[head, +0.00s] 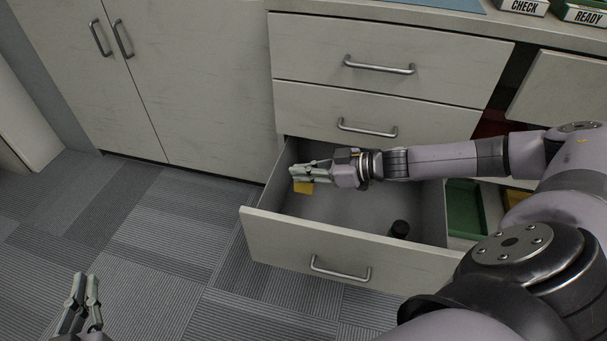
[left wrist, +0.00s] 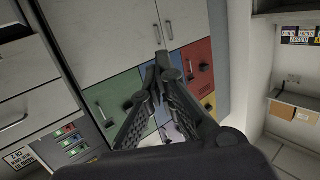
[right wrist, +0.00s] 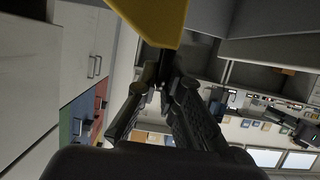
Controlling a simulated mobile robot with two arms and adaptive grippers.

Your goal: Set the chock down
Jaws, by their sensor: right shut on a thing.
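The yellow chock (head: 303,187) is at the tips of my right gripper (head: 300,174), inside the open lower drawer (head: 310,243), near its left back corner. In the right wrist view the chock (right wrist: 155,18) shows large at the top, at the fingertips of the right gripper (right wrist: 164,62). The right gripper is shut on it. Whether the chock touches the drawer floor I cannot tell. My left gripper (head: 82,287) is over the carpet at the lower left, with its fingers close together and empty. The left wrist view shows its tips (left wrist: 160,66) meeting.
A small dark cylinder (head: 400,229) stands in the drawer's right part; the floor between it and the chock is clear. Closed drawers (head: 390,55) are above. A green bin (head: 464,208) sits right of the drawer. Cabinet doors (head: 190,80) stand at the left.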

